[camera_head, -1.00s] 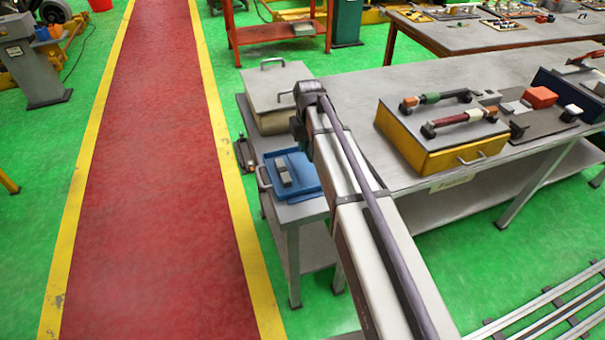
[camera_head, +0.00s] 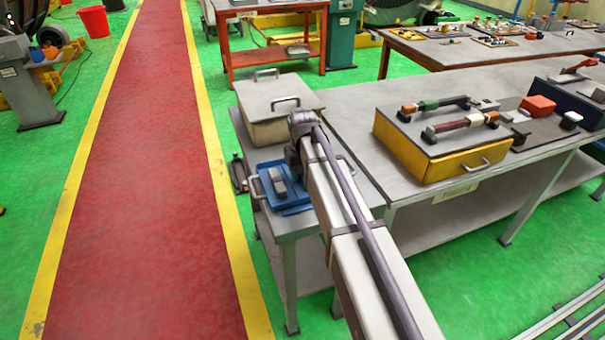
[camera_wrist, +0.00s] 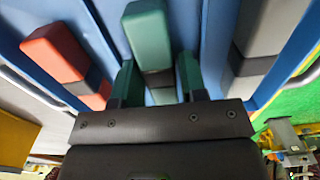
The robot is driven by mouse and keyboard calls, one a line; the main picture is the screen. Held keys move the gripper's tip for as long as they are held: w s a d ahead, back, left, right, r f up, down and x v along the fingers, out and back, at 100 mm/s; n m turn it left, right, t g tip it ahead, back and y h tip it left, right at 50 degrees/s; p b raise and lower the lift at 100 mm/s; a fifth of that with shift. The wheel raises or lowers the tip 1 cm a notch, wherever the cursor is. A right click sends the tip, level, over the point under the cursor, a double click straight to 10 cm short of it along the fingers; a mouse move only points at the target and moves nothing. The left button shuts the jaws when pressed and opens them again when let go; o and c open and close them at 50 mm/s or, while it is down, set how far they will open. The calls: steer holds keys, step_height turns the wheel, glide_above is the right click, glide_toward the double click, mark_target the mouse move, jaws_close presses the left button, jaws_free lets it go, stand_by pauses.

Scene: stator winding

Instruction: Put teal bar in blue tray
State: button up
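The blue tray (camera_head: 296,209) sits on the left end of the grey bench, partly hidden behind my arm. In the wrist view its blue floor and walls (camera_wrist: 208,40) surround the bars. The teal bar (camera_wrist: 150,35), with a dark band, lies lengthwise in the middle, between a red-orange bar (camera_wrist: 55,52) and a grey bar (camera_wrist: 262,30). My gripper (camera_wrist: 157,75) is over the tray, its fingers apart on either side of the teal bar's near end, with gaps showing. I cannot tell whether the bar touches the tray floor. The teal bar is hidden in the head view.
A lidded grey box (camera_head: 275,112) stands behind the tray. A yellow case (camera_head: 440,150) with two handled bars on top stands to the right on the bench (camera_head: 345,105). A red walkway (camera_head: 140,190) with yellow edges runs along the left.

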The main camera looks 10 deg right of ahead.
mark_target(302, 172)
steer(key=shift+o, duration=1.3)
steer(key=shift+r, duration=0.15)
step_height(302, 172, up, 12)
steer(key=p, duration=1.3)
steer(key=s+m, duration=0.1)
steer(key=s, duration=2.2)
steer(key=shift+b, duration=0.35)
